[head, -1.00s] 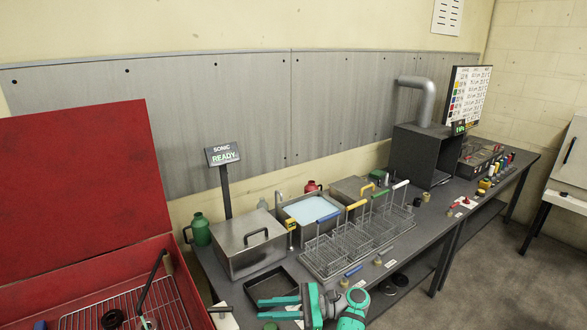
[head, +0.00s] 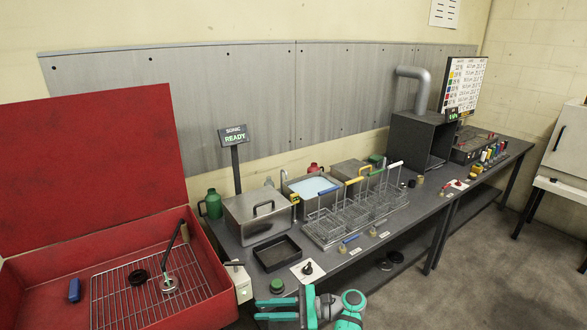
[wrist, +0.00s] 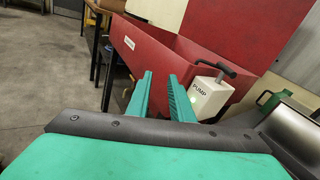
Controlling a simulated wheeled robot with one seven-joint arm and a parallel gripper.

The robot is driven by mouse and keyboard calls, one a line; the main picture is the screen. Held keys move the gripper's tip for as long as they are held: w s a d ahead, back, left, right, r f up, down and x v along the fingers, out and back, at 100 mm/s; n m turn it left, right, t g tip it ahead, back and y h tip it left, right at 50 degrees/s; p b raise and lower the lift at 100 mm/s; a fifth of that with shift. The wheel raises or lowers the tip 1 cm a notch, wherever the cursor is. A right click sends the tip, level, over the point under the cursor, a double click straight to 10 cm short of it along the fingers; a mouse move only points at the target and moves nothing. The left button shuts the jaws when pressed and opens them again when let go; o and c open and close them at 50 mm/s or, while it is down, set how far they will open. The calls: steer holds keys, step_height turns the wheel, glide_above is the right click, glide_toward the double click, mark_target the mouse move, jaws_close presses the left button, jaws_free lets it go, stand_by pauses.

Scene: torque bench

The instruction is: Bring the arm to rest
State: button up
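My gripper (head: 278,309) is at the bottom centre of the head view, in front of the bench's near edge. Its two teal fingers are parallel with a gap between them. In the wrist view my gripper (wrist: 158,95) is open, with nothing between the fingers. Beyond the fingertips in that view are the red parts washer (wrist: 185,65) and a white box marked PUMP (wrist: 210,98). My arm's teal and white links show just right of the gripper in the head view.
The red washer (head: 225,262) with its raised lid stands at left. The bench (head: 345,262) holds a black tray (head: 277,253), a steel lidded tank (head: 258,225), wire baskets (head: 355,212) and a green button (head: 277,286) near my gripper. Open floor (head: 460,280) lies at right.

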steer(key=s+d+f+m+t+h, duration=0.1)
steer(key=s+f+t+h, duration=0.3)
steer(key=f, duration=0.8)
steer(key=s+f+t+h, duration=0.25)
steer(key=s+f, duration=0.35)
steer(key=f, duration=0.6)
steer(key=s+d+f+n+t+h, duration=0.1)
steer(key=s+d+f+h, duration=0.25)
steer(key=s, duration=0.35)
steer(key=s+d+f+n+t+h, duration=0.1)
steer(key=s+d+f+n+h, duration=0.15)
steer(key=s+f, duration=0.3)
steer(key=s+d+r+n+t+h, duration=0.1)
steer(key=s+r+n+h, duration=0.15)
steer(key=s+r, duration=0.4)
steer(key=s+d+r+n+t+h, duration=0.2)
steer(key=s+r+n, duration=0.1)
steer(key=s, duration=0.6)
steer(key=s+a+r+n+t, duration=0.1)
steer(key=s+r+n+t, duration=0.1)
steer(key=r, duration=0.9)
steer(key=s+a+r+n+t, duration=0.1)
steer(key=s+r+n, duration=0.4)
steer(key=r, duration=0.6)
steer(key=shift+s+r+n+t, duration=0.3)
steer(key=shift+s+t, duration=0.35)
steer(key=shift+w+h, duration=0.1)
steer(key=shift+h, duration=0.2)
